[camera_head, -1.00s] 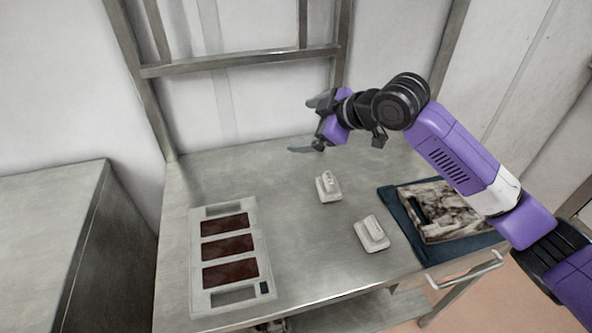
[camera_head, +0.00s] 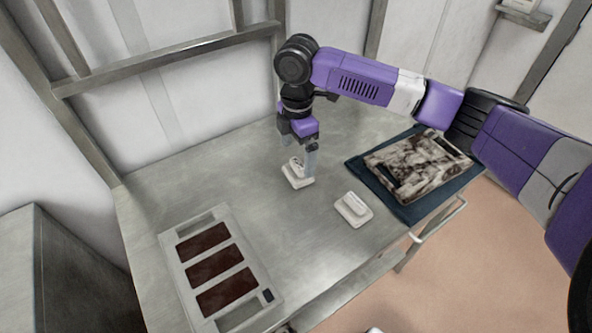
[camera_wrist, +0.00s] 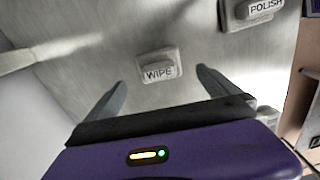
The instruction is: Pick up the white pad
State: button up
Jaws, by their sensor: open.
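A white pad marked WIPE (camera_wrist: 159,70) lies on the steel table, ahead of and between my open fingers in the wrist view. It appears to be the farther white pad (camera_head: 298,178) in the head view, right below my gripper (camera_head: 303,158). My gripper points down with its fingers apart and partly hides that pad; I cannot tell whether they touch it. A second white pad (camera_head: 353,209) lies nearer the table's front edge. It reads POLISH in the wrist view (camera_wrist: 250,10).
A pale tray with several dark brown panels (camera_head: 171,262) lies at the left of the steel table (camera_head: 180,185). A dark blue mat (camera_head: 402,212) bearing a mottled brown-and-white plate (camera_head: 425,160) lies at the right. A metal frame (camera_head: 160,62) rises behind. Bare tabletop separates these.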

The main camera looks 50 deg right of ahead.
aim_at(298, 163)
notch_tip(298, 163, down, 6)
jog(key=shift+d+r+p, duration=0.15)
jog(key=shift+p, duration=0.6)
jog(key=c, duration=1.4)
jog(key=shift+r, duration=0.1)
notch_tip(298, 163, up, 20)
jog(key=b, duration=0.2)
jog(key=shift+b, duration=0.35)
